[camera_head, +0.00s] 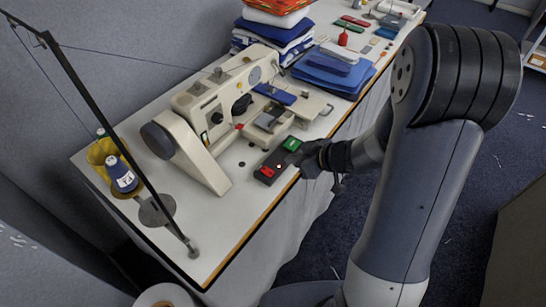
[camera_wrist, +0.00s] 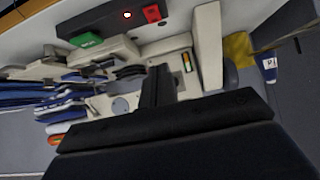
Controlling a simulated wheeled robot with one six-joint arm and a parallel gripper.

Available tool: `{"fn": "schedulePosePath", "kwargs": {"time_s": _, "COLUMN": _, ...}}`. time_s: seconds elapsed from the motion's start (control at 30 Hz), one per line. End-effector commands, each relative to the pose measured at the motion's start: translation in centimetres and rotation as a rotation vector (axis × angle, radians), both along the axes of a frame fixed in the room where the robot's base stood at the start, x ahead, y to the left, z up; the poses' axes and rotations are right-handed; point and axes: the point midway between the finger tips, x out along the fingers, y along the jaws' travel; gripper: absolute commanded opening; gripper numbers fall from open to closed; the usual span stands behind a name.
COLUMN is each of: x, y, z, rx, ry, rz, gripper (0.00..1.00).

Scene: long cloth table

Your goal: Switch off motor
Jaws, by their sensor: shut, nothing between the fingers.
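The motor switch box (camera_head: 277,161) is a dark box at the front edge of the table, beside the sewing machine (camera_head: 207,116). It has a green button (camera_head: 291,143) at its far end and a red button (camera_head: 267,171) at its near end. My gripper (camera_head: 299,158) is shut and empty, just right of the box. I cannot tell whether it touches the box. Its dark fingers (camera_wrist: 158,88) fill the middle of the wrist view.
Folded blue cloth (camera_head: 335,72) and a stack of garments (camera_head: 272,32) lie behind the machine. Thread cones (camera_head: 122,176) and a thin thread stand (camera_head: 110,135) are at the near left. Bare tabletop (camera_head: 238,205) lies left of the box's near end.

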Motion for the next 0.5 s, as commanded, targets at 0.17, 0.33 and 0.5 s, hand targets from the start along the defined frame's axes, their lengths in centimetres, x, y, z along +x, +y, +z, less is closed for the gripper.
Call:
{"fn": "schedulePosePath", "kwargs": {"time_s": 0.17, "x": -0.02, "y": 0.02, "z": -0.06, "rx": 0.001, "ry": 0.001, "rz": 0.002, "gripper": 0.0}}
{"fn": "schedulePosePath", "kwargs": {"time_s": 0.33, "x": 0.02, "y": 0.05, "z": -0.09, "rx": 0.001, "ry": 0.001, "rz": 0.002, "gripper": 0.0}}
{"fn": "schedulePosePath", "kwargs": {"time_s": 0.5, "x": 0.64, "y": 0.89, "z": -0.98, "rx": 0.001, "ry": 0.003, "rz": 0.003, "gripper": 0.0}}
